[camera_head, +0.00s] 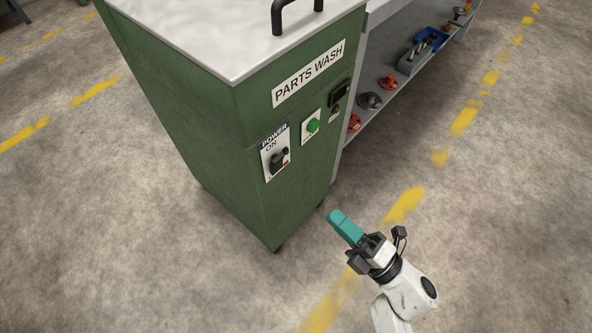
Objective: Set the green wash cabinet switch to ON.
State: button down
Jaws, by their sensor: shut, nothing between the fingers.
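The green wash cabinet (225,130) stands at the upper middle with a white "PARTS WASH" label on its front. Its power switch (277,161) is a black knob on a white plate marked "POWER" and "ON" at the top, with a bit of red at the lower right. A part of the knob points to the upper right; which setting it is on I cannot tell. My gripper (333,215) has teal fingers, shut and empty. It is in front of the cabinet, to the lower right of the switch, apart from it.
A green round button (313,125) and a dark display (339,93) sit right of the switch. A black lid handle (297,14) is on top. A grey shelf (385,105) with several parts and a blue bin (431,40) stands at right. The floor in front is clear.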

aim_at(279, 162)
jog(key=shift+w, duration=0.1)
jog(key=b+x, duration=0.1)
jog(key=x, duration=1.2)
jog(key=shift+w+a+r+b, duration=0.2)
jog(key=shift+a+b, duration=0.1)
jog(key=shift+a, duration=0.1)
jog(key=shift+r, duration=0.1)
